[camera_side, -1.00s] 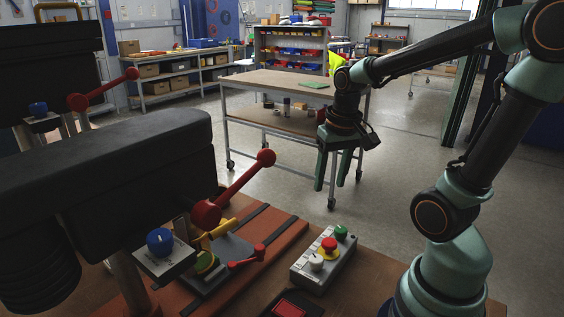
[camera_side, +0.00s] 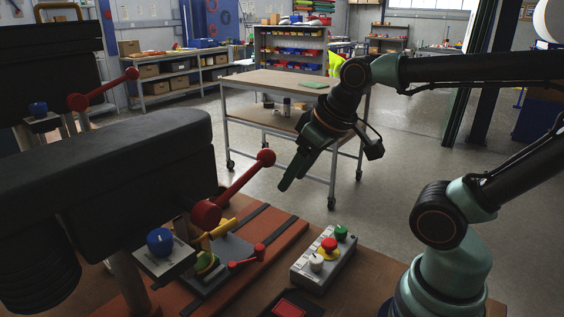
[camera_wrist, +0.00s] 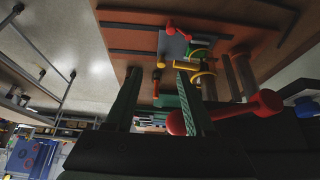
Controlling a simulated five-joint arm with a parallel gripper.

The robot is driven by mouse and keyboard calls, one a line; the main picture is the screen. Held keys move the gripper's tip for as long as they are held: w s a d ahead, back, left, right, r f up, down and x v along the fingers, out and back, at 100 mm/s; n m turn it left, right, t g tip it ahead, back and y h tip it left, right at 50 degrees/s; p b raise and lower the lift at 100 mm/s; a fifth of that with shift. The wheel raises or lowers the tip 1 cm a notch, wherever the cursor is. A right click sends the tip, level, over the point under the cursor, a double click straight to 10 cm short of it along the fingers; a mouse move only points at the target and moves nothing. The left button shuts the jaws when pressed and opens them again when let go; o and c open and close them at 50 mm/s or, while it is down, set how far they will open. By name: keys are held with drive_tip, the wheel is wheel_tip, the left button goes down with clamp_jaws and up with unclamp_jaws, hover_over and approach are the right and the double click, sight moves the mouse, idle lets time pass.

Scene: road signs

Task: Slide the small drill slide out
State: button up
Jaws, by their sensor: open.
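The near drill (camera_side: 130,160) is a large dark machine with a red ball-ended lever (camera_side: 238,187) at the left of the side view. Below it, a grey slide plate (camera_side: 232,250) with a small red handle (camera_side: 247,256), yellow parts (camera_side: 213,238) and a green round part (camera_side: 206,264) sits on the orange-brown base (camera_side: 280,238). In the wrist view the plate (camera_wrist: 173,46) lies beyond my fingertips. My gripper (camera_side: 288,180) is open and empty, tilted down-left in the air, right of the lever and apart from the plate. I cannot tell which part is the small drill slide.
A grey control box (camera_side: 323,260) with green, red and white knobs stands right of the base. A second drill (camera_side: 45,80) with a red lever stands behind at left. A wheeled table (camera_side: 290,85) stands beyond. The air between my gripper and the base looks clear.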

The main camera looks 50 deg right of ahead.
idle(0.4)
drive_tip(key=shift+o, duration=1.1)
drive_tip(key=n+g, duration=0.2)
drive_tip(key=g, duration=0.4)
approach(222, 222)
wheel_tip(222, 222, down, 9)
drive_tip(key=shift+s+r, duration=0.1)
clamp_jaws()
